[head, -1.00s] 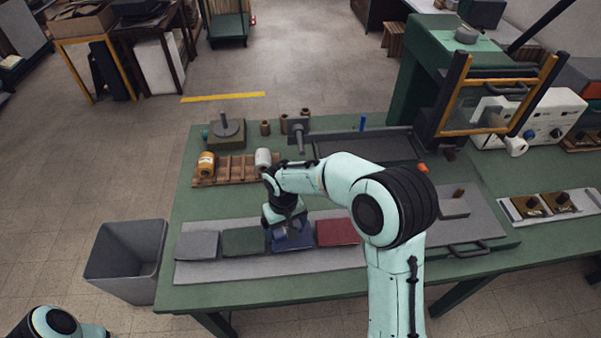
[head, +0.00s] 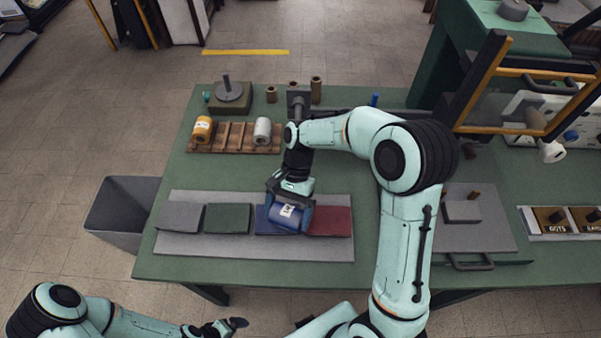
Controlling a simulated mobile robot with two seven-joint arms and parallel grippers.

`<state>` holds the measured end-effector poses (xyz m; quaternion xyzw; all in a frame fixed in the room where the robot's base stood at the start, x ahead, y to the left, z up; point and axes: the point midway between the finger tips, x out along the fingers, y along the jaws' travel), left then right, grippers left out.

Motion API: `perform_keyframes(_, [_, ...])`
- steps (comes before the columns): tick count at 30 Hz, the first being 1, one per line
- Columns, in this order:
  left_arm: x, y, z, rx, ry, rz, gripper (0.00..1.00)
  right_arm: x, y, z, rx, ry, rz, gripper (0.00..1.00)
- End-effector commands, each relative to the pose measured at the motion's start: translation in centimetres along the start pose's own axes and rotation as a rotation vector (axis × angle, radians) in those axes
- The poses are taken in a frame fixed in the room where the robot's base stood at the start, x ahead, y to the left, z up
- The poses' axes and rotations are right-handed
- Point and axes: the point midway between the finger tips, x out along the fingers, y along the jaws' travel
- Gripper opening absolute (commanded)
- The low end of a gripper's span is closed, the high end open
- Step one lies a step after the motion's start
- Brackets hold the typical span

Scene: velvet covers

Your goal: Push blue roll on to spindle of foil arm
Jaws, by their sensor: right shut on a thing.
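My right gripper (head: 290,205) is shut on the blue roll (head: 286,217), which has a white label. It holds the roll over the blue velvet cover (head: 264,222); I cannot tell the height of the gap. The foil arm (head: 299,95) looks like the grey bracket at the back of the table, with a stub pointing towards me. My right wrist hides part of that stub, and the roll is apart from it. My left gripper (head: 228,327) is at the bottom edge, away from the table; its jaw opening is unclear.
A wooden rack (head: 232,150) holds an orange roll (head: 203,129) and a white roll (head: 262,131). Grey, green and red covers lie on a pale board (head: 200,247). A green press (head: 480,50) stands at the right. A grey bin (head: 115,210) is left of the table.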

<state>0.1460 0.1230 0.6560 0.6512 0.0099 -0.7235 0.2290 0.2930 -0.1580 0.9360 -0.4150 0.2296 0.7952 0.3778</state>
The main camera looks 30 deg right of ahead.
Motion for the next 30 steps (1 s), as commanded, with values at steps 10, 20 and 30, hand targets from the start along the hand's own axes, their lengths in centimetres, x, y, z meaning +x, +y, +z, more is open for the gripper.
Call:
perform_keyframes(10, [2.1,-1.2,1.3,-0.006,-0.017,-0.006,0.97,-4.0,0.7,2.8,0.480,-0.618,-0.521,0.59])
perform_keyframes(20, [3.5,-1.9,2.0,-0.010,-0.027,-0.009,0.97,-10.9,1.4,1.7,0.615,-0.918,-1.017,0.59])
perform_keyframes(30, [3.5,-1.9,2.0,-0.009,-0.027,-0.009,0.97,-12.7,1.4,0.8,0.622,-0.947,-1.093,0.59])
